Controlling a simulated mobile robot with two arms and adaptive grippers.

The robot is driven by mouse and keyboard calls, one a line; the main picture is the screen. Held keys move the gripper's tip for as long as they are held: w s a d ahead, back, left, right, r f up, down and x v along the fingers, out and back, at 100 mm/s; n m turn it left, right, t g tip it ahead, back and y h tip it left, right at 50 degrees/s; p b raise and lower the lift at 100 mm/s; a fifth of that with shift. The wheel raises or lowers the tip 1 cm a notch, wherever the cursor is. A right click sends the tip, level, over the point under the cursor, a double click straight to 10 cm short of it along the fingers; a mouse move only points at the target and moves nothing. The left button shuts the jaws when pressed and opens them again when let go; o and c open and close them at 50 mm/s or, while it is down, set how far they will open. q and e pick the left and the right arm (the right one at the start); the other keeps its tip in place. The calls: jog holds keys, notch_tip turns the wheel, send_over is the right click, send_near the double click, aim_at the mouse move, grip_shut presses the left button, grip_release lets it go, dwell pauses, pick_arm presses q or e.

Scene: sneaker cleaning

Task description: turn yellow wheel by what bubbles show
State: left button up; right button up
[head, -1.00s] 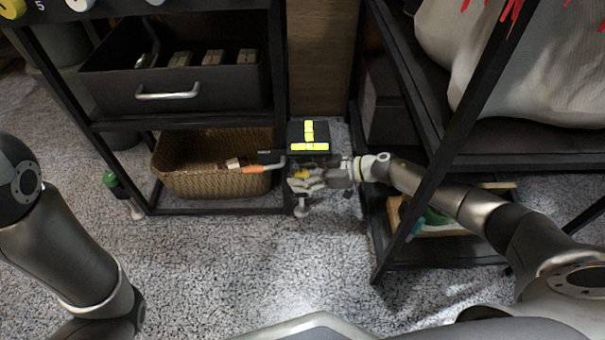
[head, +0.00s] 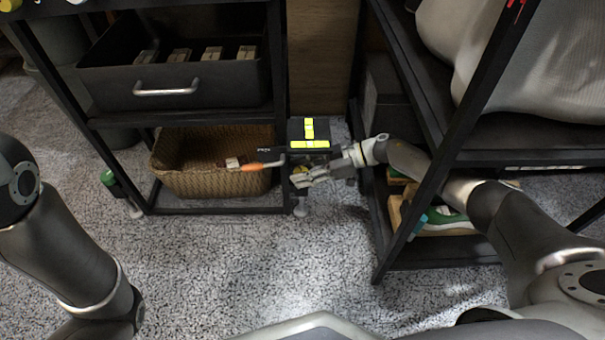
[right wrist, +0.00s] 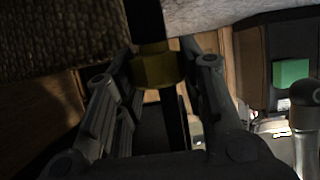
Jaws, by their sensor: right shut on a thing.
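A dark box (head: 296,128) with bright yellow bars in an upside-down T on its top stands between the two racks in the head view. The yellow wheel (head: 299,170) shows only as a small patch below it, mostly hidden by my right gripper (head: 304,180). In the right wrist view, the yellow wheel (right wrist: 155,70) sits on a dark shaft between the fingers of my right gripper (right wrist: 158,92), which is shut on it. My left arm is at the left of the head view, but its gripper is out of frame. I cannot make out any bubbles.
A wicker basket (head: 205,183) sits on the left rack's lower shelf, with an orange-ended tool (head: 255,166) near its right side. An open dark drawer (head: 195,88) is above. The right rack's post (head: 425,205) stands close to my right arm. Carpet in front is clear.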

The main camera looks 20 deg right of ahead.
jog(key=shift+w+f+n+g+b, duration=0.1)
jog(key=shift+f+n+g+b, duration=0.15)
jog(key=shift+n+g+b, duration=0.4)
jog(key=shift+r+g+b, duration=0.2)
jog(key=shift+g+b, duration=0.1)
jog(key=shift+g, duration=0.05)
jog(key=o, duration=1)
jog(key=shift+d, duration=0.1)
jog(key=v, duration=1.2)
jog(key=shift+f, duration=0.1)
